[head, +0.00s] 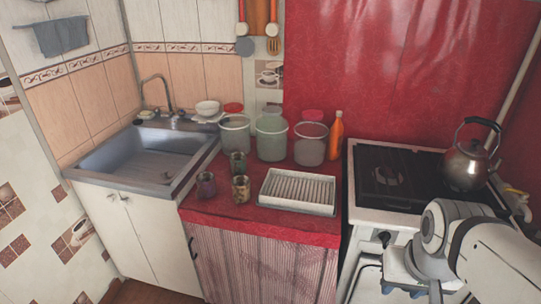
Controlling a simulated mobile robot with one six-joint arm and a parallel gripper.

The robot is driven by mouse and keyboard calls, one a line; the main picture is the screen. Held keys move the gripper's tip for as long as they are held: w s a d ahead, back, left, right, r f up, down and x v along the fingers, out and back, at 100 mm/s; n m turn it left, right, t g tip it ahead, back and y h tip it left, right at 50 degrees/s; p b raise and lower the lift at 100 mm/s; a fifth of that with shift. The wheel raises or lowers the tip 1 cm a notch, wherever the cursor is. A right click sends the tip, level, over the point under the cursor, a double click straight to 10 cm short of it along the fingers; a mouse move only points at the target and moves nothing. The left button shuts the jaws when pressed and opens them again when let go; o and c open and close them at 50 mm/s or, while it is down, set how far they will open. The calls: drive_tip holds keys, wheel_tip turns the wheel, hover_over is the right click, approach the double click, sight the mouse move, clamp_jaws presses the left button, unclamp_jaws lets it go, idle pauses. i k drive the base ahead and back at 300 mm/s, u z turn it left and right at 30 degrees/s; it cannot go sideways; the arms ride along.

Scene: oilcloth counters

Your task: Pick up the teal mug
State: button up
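Three small patterned mugs stand upright on the red counter (270,221), left of the white dish rack. The back one (238,163) looks dark green and may be the teal mug, but its colour is hard to tell at this size. The front left mug (207,184) looks purplish and the front right mug (240,188) brownish. My arm comes in at the lower right, in front of the stove. My gripper (434,292) hangs at the bottom edge, partly cut off, well to the right of the mugs. Its fingers cannot be made out clearly.
A white ribbed dish rack (297,209) lies right of the mugs. Several large clear containers (271,138) and an orange bottle (336,137) stand behind. The sink (150,152) is left; the stove (385,209) with a kettle (467,165) is right.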

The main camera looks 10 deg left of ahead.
sight(237, 166)
drive_tip(key=u, duration=0.35)
drive_tip(key=k, duration=1.2)
drive_tip(key=u, duration=1.25)
drive_tip(key=i, duration=1.65)
drive_tip(key=z, duration=0.3)
drive_tip(key=i, duration=1.2)
drive_tip(key=z, duration=0.95)
drive_tip(key=i, duration=0.4)
drive_tip(key=z, duration=0.25)
drive_tip(key=k, duration=0.85)
drive_tip(key=z, duration=0.15)
